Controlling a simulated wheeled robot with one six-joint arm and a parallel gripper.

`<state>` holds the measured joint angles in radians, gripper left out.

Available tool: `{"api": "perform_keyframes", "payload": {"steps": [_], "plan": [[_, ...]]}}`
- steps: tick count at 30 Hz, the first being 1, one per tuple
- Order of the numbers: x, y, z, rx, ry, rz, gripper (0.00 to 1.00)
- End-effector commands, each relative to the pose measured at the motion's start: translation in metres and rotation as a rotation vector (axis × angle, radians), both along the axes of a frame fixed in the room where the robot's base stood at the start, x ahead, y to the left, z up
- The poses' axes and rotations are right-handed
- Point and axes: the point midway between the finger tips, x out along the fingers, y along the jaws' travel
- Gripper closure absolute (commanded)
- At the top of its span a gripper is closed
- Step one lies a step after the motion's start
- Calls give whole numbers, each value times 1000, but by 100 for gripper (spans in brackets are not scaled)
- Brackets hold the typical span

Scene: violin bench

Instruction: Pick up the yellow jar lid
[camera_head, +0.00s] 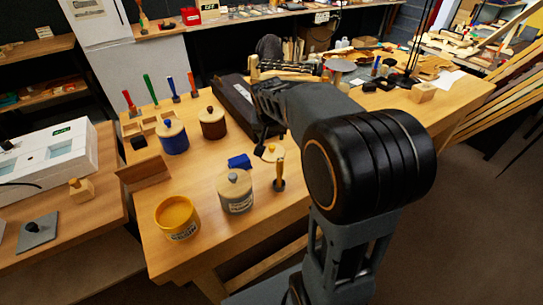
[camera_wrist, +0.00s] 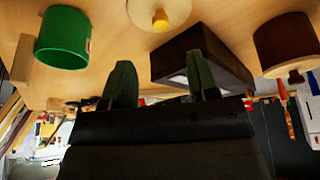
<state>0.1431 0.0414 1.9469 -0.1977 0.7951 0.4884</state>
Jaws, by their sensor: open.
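The yellow jar lid (camera_wrist: 143,14) is a pale wooden disc with a yellow knob, lying flat at the top edge of the wrist view, partly cut off. A pale disc that looks like this lid (camera_head: 266,154) lies on the bench by my arm in the head view. The open yellow jar (camera_head: 178,218) stands at the bench's front left corner, without a lid. My gripper (camera_wrist: 162,80) is open, with two dark green fingers apart and nothing between them. It is apart from the lid. In the head view my gripper (camera_head: 268,96) is over the black case, its fingers unclear.
Lidded blue (camera_head: 173,140), brown (camera_head: 213,125) and grey (camera_head: 236,195) jars stand nearby. A long black case (camera_head: 231,98), a blue block (camera_head: 239,161) and an upright wooden-handled tool (camera_head: 279,172) are close. A green jar (camera_wrist: 62,40) shows in the wrist view.

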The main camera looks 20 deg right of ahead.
Motion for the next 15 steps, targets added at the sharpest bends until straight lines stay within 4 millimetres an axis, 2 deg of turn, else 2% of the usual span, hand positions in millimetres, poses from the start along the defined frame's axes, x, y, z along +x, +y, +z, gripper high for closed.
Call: {"api": "perform_keyframes", "payload": {"steps": [1,6,15], "plan": [[3,-2,-10,0,3,1,46],[11,-5,-32,0,2,3,46],[17,-9,-49,0,1,3,46]]}}
